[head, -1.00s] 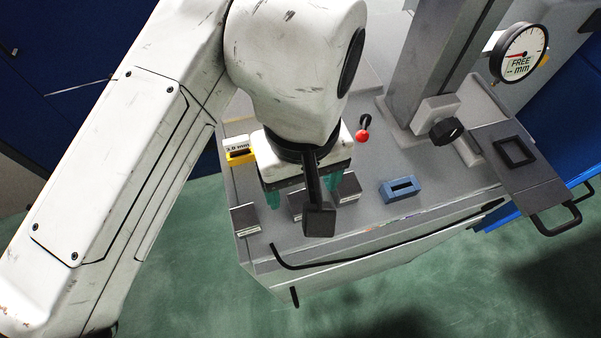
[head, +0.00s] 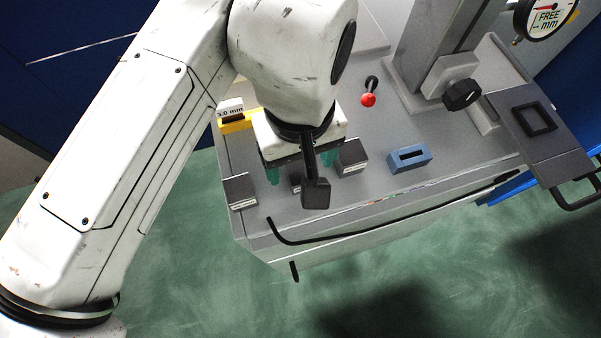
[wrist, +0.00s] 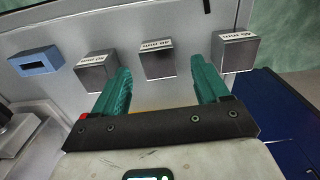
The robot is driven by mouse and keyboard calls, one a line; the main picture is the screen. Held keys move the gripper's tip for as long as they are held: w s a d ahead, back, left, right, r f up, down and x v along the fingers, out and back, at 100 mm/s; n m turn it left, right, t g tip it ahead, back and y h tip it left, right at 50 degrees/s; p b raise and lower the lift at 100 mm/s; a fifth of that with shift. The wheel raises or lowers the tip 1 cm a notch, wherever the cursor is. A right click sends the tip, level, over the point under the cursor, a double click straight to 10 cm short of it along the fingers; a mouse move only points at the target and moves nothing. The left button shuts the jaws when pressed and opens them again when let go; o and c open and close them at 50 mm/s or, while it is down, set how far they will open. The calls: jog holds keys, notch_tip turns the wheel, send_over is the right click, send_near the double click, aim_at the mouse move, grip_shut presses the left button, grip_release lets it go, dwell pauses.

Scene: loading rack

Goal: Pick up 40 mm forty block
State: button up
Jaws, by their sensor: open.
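Three dark grey blocks with white labels stand in a row on the grey rack top. In the wrist view they are a left block (wrist: 97,71), a middle block (wrist: 157,59) and a right block (wrist: 235,51). In the head view my gripper (head: 299,168) hangs over the row and partly hides the middle block (head: 295,184).
A blue slotted block (head: 410,158) lies right of the row. A yellow holder (head: 238,123) marked 3.0 mm stands behind left. A red-knobbed lever (head: 368,99), a column with a black knob (head: 462,95) and a dial gauge (head: 545,18) stand behind right. The black rail (head: 340,237) runs along the front.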

aim_at(301, 171)
notch_tip(301, 171, down, 4)
jog(key=b, duration=0.3)
jog(key=shift+w, duration=0.1)
jog(key=shift+c, duration=0.3)
jog(key=c, duration=1.2)
